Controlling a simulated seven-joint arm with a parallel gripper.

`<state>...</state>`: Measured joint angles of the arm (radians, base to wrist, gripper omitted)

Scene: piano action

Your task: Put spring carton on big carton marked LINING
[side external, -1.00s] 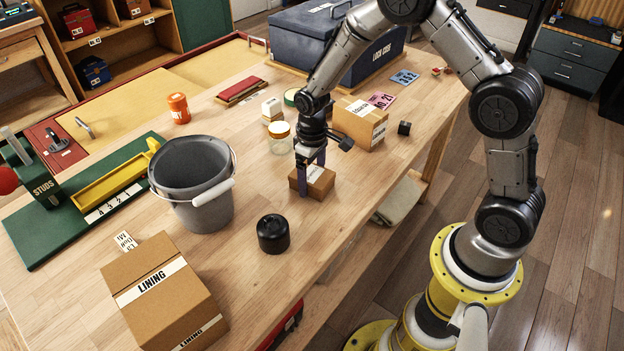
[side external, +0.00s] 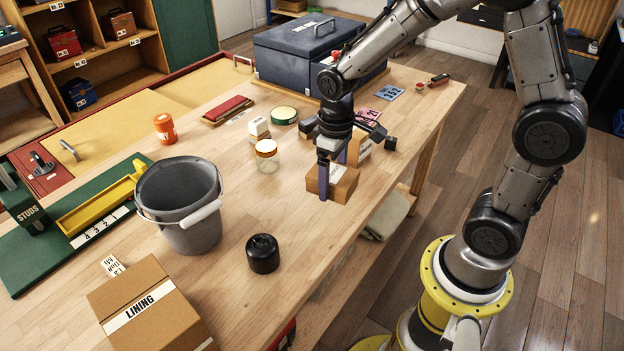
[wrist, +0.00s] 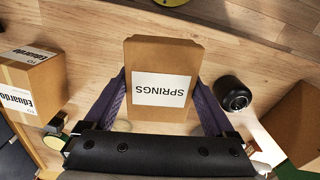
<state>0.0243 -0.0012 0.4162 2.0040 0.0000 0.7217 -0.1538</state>
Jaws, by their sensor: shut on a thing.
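My gripper (side external: 328,178) is shut on the small brown spring carton (side external: 341,184), one finger on each side of it. In the side view the carton hangs above the table near its right edge. In the wrist view my gripper (wrist: 160,92) frames the carton (wrist: 162,62), whose white SPRINGS label shows upside down. The big carton marked LINING (side external: 152,309) sits at the table's front left, its top bare, apart from my gripper. A corner of a brown box shows at the right of the wrist view.
A grey bucket (side external: 178,200) and a black round weight (side external: 263,253) stand between my gripper and the LINING carton. Another carton (wrist: 28,78) with an Eduardo label is left in the wrist view.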

